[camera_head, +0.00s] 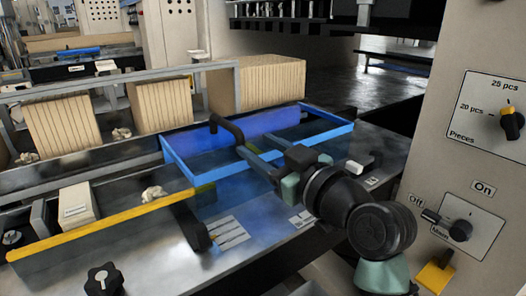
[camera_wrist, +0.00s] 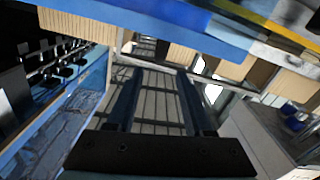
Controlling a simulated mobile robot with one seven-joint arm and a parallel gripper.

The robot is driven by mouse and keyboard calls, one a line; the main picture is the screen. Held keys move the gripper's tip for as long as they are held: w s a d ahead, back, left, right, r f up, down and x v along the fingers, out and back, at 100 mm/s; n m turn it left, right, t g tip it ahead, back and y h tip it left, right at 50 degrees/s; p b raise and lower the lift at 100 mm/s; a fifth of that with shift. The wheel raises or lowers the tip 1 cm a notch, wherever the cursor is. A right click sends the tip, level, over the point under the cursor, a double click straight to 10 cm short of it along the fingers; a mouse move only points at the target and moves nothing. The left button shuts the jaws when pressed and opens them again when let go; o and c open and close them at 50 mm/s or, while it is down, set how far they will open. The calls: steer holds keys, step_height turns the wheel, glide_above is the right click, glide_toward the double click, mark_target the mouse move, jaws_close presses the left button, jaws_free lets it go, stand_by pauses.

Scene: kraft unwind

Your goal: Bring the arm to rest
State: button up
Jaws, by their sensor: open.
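My gripper (camera_head: 243,141) reaches from the right side of the head view over the blue-framed guard on the machine. Its two fingers are apart with nothing seen between them. In the wrist view the fingers (camera_wrist: 157,75) point away from the camera, with a gap between them and a slatted grey surface beyond. My arm's dark wrist joints hang in front of the machine. Whether the fingers touch the blue frame (camera_head: 178,168) cannot be told.
Stacks of kraft sheets (camera_head: 62,125) stand behind the guard. A yellow-edged rail (camera_head: 100,231) runs at left. A black knob (camera_head: 104,279) is at the front.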

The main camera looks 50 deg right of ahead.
steer(key=shift+s, duration=0.2)
steer(key=shift+w+a+r, duration=0.1)
stand_by(0.4)
steer(key=w+a+r+n+t+y+p, duration=0.1)
steer(key=w+a+r+t+p, duration=0.15)
steer(key=a+r, duration=0.8)
steer(key=w+a+r+n+t+y+p, duration=0.15)
steer(key=w+a+r+p, duration=0.25)
steer(key=a+r, duration=0.6)
steer(key=s+a+r+t+y+p, duration=0.1)
steer(key=s+a+r+t, duration=0.2)
steer(key=a+r, duration=0.3)
steer(key=s+a+r+m+t+y+p, duration=0.1)
steer(key=s+a+r+t+p, duration=0.1)
steer(key=s+a+r, duration=0.4)
steer(key=a+r+t, duration=0.1)
steer(key=a, duration=0.3)
